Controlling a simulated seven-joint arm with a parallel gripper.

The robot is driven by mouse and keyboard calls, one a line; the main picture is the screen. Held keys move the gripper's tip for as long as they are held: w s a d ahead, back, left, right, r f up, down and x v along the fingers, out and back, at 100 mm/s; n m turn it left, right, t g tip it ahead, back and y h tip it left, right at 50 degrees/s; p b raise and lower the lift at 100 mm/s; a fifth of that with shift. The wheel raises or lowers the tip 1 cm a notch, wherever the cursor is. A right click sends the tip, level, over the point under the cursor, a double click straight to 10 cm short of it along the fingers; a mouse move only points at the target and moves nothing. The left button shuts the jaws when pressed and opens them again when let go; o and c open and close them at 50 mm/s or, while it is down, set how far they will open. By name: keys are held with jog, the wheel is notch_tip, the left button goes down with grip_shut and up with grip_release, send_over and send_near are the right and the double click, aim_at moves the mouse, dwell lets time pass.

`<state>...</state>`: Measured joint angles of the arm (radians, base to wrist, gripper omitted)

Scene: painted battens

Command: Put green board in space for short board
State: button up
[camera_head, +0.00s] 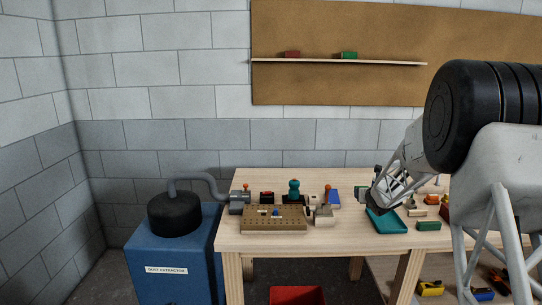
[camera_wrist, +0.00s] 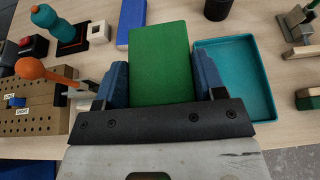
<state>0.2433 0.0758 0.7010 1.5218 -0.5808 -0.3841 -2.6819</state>
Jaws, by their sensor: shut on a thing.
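My gripper (camera_wrist: 160,72) is shut on a green board (camera_wrist: 160,50); its blue fingers press the board's two sides in the wrist view. The tray (camera_wrist: 272,116) shows right of the board in the wrist view. A tan block with rows of holes (camera_head: 272,228) stands on the left of the table. In the wrist view the block (camera_wrist: 45,121) bears small white labels, one apparently reading SHORT (camera_wrist: 22,112), with a blue piece between them.
An orange-handled tool (camera_wrist: 32,68), a teal bottle (camera_wrist: 58,27) and a white holed block (camera_wrist: 98,33) stand near the tan block. A blue flat piece (camera_wrist: 131,14) lies beyond the board. Another green block (camera_head: 428,225) lies right of the tray. A shelf (camera_head: 330,62) hangs behind.

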jog(key=r, duration=0.1)
jog(key=s+r, duration=0.1)
jog(key=shift+a+r, duration=0.3)
jog(key=shift+a, duration=0.05)
jog(key=shift+s+a+r, duration=0.35)
jog(key=shift+a+r, duration=0.15)
jog(key=shift+r, duration=0.05)
jog(key=s+a+r, duration=0.1)
jog(key=s+a, duration=0.2)
jog(key=a, duration=0.6)
jog(key=s+a+r, duration=0.1)
jog(key=s+a, duration=0.2)
jog(key=a, duration=0.5)
jog(key=shift+s+a+r, duration=0.3)
jog(key=shift+a+r, duration=0.1)
jog(key=shift+f, duration=0.1)
